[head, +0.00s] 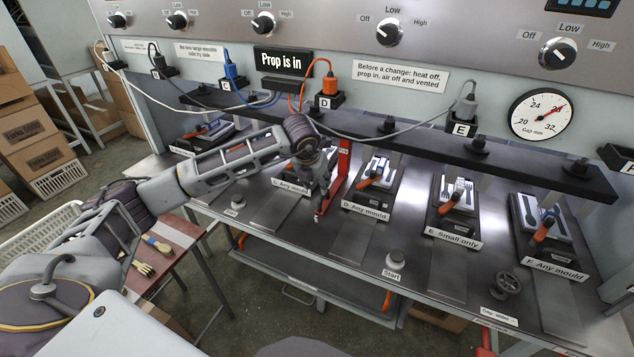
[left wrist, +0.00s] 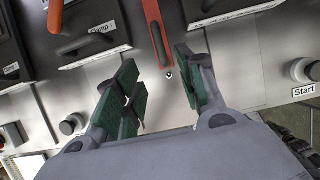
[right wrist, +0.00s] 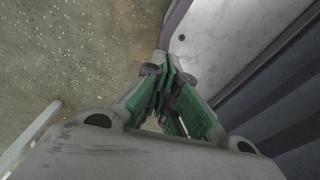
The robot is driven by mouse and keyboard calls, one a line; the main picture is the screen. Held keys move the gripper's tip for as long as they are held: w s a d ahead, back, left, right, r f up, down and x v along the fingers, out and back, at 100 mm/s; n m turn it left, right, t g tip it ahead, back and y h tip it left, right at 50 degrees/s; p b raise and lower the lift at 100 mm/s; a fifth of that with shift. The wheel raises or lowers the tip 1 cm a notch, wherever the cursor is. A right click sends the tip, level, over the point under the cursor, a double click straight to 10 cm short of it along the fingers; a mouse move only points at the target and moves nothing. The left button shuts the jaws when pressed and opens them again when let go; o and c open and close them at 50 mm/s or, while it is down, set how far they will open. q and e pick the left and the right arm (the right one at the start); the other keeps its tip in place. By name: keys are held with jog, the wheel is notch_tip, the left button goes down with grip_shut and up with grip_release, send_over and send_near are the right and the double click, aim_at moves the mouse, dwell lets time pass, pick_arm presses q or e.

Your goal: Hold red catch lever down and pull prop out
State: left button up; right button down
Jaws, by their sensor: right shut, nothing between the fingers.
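A red upright bar (head: 342,165), which looks like the prop, stands on the press bed between moulds C and D, with a red foot at its base. In the left wrist view the red bar (left wrist: 157,30) lies just beyond and between my fingertips, not gripped. My left gripper (head: 318,208) is open beside the bar's foot; its green pads (left wrist: 157,75) are apart and empty. A red handle-like part (head: 486,340) shows at the bottom right; I cannot tell whether it is the catch lever. My right gripper (right wrist: 168,75) is shut and empty, outside the head view.
A sign (head: 283,61) reads "Prop is in". A Start button (head: 395,260) and a handwheel (head: 508,283) stand on the front edge.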

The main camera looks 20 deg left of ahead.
aim_at(322, 196)
pick_arm(q)
jog(key=shift+f, duration=0.15)
